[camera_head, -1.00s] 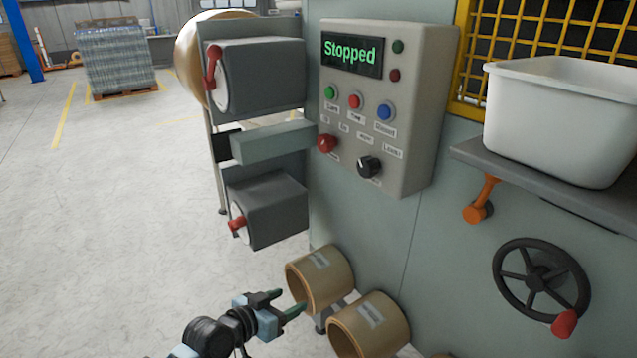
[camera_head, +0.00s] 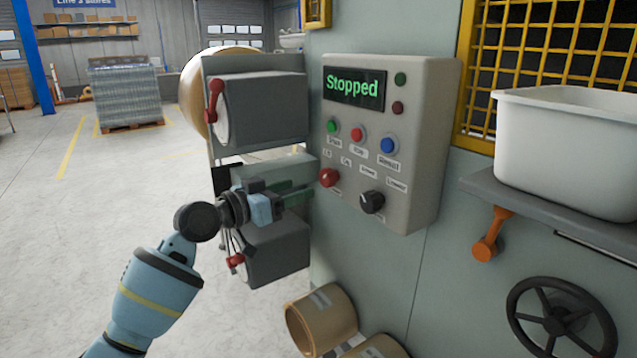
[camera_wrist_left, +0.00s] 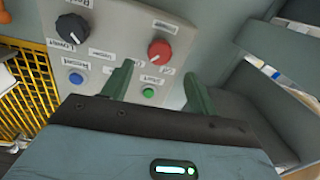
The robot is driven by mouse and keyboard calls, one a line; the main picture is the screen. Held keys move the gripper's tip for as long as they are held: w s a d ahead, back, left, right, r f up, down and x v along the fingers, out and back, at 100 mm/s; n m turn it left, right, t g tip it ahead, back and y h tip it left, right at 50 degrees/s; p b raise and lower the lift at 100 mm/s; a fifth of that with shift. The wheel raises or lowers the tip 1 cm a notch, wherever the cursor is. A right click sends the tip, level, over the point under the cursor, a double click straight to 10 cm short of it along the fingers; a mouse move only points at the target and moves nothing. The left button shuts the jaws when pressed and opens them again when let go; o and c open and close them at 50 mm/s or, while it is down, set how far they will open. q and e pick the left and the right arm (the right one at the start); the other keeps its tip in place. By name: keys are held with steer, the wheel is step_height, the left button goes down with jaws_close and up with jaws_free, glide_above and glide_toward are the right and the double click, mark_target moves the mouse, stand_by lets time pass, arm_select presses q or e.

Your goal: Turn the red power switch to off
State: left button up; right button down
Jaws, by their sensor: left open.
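The red power switch (camera_head: 329,177) is a round red knob low on the left of the grey control panel (camera_head: 425,150). It also shows in the left wrist view (camera_wrist_left: 159,49), beyond my fingers and between their lines. My left gripper (camera_head: 300,192) is open and empty, just left of the red switch and apart from it. In the left wrist view its two green fingers (camera_wrist_left: 158,85) point toward the panel. The panel's display (camera_head: 354,86) reads "Stopped". My right gripper is not in view.
A black knob (camera_head: 372,201) sits right of the red switch, with green, red and blue buttons (camera_head: 389,145) above. Grey boxes with red handles (camera_head: 213,100) stand left of the panel. A white bin (camera_head: 560,145) on a shelf is at the right.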

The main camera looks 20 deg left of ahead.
mark_target(323, 180)
arm_select(q)
steer(key=x, duration=0.5)
steer(key=shift+w+d, duration=0.2)
steer(key=shift+w, duration=0.05)
steer(key=shift+x, duration=0.85)
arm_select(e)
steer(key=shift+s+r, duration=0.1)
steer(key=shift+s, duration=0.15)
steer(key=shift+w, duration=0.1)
arm_select(q)
steer(key=shift+c, duration=0.6)
steer(key=c, duration=0.9)
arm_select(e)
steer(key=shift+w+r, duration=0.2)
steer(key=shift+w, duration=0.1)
